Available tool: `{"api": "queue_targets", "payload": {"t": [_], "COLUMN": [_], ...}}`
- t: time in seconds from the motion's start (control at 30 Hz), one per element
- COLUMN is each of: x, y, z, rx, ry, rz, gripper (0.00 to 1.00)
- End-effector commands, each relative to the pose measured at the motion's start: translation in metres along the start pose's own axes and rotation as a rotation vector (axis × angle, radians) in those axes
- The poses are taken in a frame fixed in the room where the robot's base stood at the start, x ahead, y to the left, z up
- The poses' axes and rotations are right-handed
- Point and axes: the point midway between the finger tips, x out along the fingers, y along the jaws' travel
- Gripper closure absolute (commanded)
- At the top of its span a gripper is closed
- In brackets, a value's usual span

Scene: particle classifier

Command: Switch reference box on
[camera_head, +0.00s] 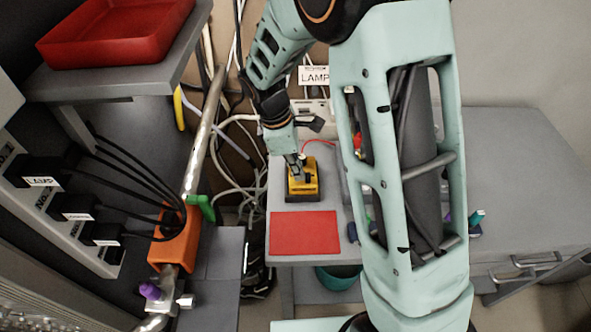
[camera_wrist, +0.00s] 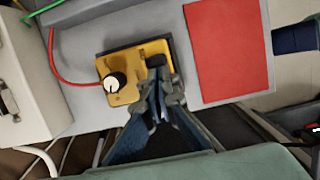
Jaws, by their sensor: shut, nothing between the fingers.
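The reference box looks to be the small yellow box (camera_head: 303,187) on a dark base, standing on the grey table. In the wrist view the yellow box (camera_wrist: 118,68) shows a white-topped black knob (camera_wrist: 115,82) at its left. A dark part (camera_wrist: 155,61) sits at its right, just beyond my fingertips. My gripper (camera_wrist: 158,82) is shut and empty, with its fingertips over the right part of the box. In the head view my gripper (camera_head: 297,165) comes down on the box from behind. Whether the fingertips touch it, I cannot tell.
A red mat (camera_head: 305,232) lies on the table beside the box. A red cable (camera_wrist: 62,65) runs from the box. A white case (camera_wrist: 28,85) stands beside it. A red tray (camera_head: 115,35) is on a shelf at upper left. Plugs and a metal pipe (camera_head: 205,130) are at left.

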Motion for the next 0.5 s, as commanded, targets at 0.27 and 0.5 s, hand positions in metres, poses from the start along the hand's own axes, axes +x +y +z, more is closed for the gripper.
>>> {"api": "queue_targets", "payload": {"t": [0.27, 0.5], "x": [-0.012, -0.044], "y": [-0.001, -0.001], "z": [0.002, 0.002], "rx": [0.001, 0.002], "ry": [-0.002, -0.001], "rz": [-0.001, 0.0], "gripper": [1.0, 1.0]}}
